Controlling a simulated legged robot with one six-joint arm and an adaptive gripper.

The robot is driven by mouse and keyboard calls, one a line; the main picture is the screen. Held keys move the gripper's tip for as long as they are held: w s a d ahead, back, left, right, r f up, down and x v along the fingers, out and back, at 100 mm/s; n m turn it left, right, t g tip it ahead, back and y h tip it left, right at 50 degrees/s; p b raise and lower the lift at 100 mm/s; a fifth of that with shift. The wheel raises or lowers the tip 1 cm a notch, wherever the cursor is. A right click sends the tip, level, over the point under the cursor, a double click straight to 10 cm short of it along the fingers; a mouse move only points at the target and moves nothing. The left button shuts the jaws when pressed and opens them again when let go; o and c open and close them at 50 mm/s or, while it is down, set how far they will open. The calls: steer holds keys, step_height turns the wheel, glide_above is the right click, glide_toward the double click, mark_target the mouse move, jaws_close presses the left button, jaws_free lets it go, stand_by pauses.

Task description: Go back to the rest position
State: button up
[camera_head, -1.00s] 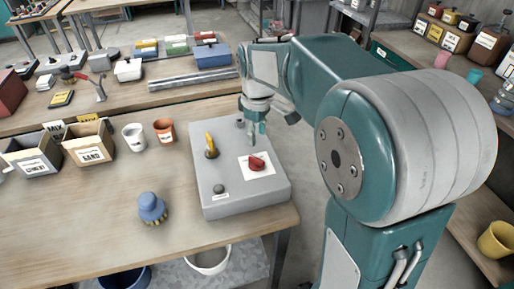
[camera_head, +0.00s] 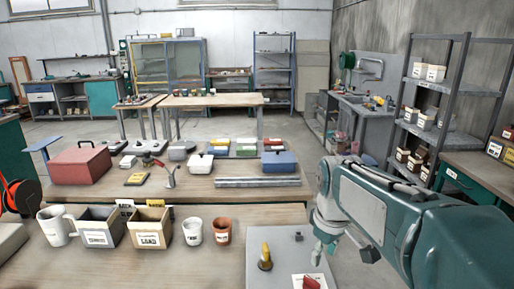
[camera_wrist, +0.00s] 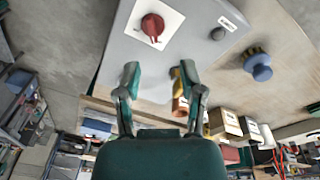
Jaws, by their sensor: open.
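My gripper (camera_head: 325,250) hangs above the right part of a grey control box (camera_head: 274,244). In the wrist view my gripper (camera_wrist: 160,78) has its two fingers spread apart with nothing between them. The box face (camera_wrist: 185,45) carries a red knob (camera_wrist: 152,27) on a white plate and a dark round button (camera_wrist: 218,33). The red knob also shows at the bottom of the head view (camera_head: 311,283), partly cut off. A yellow lever (camera_head: 265,258) stands on the box, left of my gripper. The fingers appear apart from the knob and lever.
On the workbench left of the box are a terracotta pot (camera_head: 222,231), a white cup (camera_head: 193,231), a sand box (camera_head: 150,228) and a cement box (camera_head: 101,228). A blue-handled brush (camera_wrist: 258,65) shows in the wrist view. A shelving rack (camera_head: 440,110) stands at the right.

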steer(key=s+f+m+t, duration=0.1)
steer(key=s+m+t, duration=0.3)
steer(key=s, duration=1.2)
steer(key=shift+f+m, duration=0.35)
steer(key=shift+m, duration=0.85)
steer(key=shift+s+a, duration=0.1)
